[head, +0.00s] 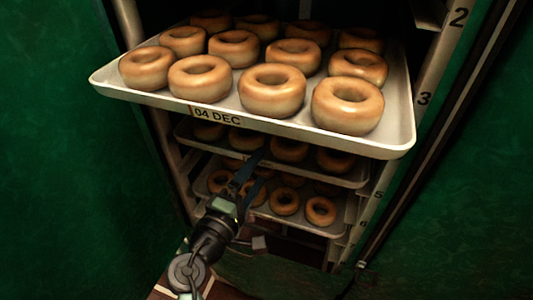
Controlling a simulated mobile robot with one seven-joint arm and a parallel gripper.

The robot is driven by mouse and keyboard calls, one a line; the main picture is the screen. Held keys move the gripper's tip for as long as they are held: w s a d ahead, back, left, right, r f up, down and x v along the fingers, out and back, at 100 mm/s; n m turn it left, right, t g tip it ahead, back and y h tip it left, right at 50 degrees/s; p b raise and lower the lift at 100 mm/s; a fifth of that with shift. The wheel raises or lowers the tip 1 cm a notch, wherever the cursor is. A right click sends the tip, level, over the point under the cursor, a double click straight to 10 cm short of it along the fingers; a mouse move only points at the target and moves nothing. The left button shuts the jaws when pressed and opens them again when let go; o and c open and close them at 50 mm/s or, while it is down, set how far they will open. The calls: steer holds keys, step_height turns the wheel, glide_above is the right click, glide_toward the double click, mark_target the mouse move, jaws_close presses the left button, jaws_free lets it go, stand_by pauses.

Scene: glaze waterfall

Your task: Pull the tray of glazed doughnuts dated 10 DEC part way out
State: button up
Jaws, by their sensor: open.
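No label that reads 10 DEC can be made out. The top tray (395,146) is pale, holds several glazed doughnuts, is labelled 04 DEC and sticks well out of the rack. Below it is a middle tray (335,179) of doughnuts; its label is too dark and small to read. A lower tray (325,230) also holds doughnuts, and its label is not visible. My gripper (252,172) is open and empty, in front of the middle and lower trays. It hides part of their front edges; I cannot tell whether it touches either.
The rack's right upright (430,75) carries slot numbers, with 2 and 3 clear. Green walls (60,190) stand close on both sides. The top tray overhangs the space above my gripper. Red-brown floor tiles (228,289) show at the bottom.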

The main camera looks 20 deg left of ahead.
mark_target(265, 161)
steer(key=w, duration=0.4)
steer(key=w+d, duration=0.1)
steer(key=w, duration=0.1)
steer(key=shift+p, duration=0.3)
steer(key=shift+s, duration=0.1)
jaws_close()
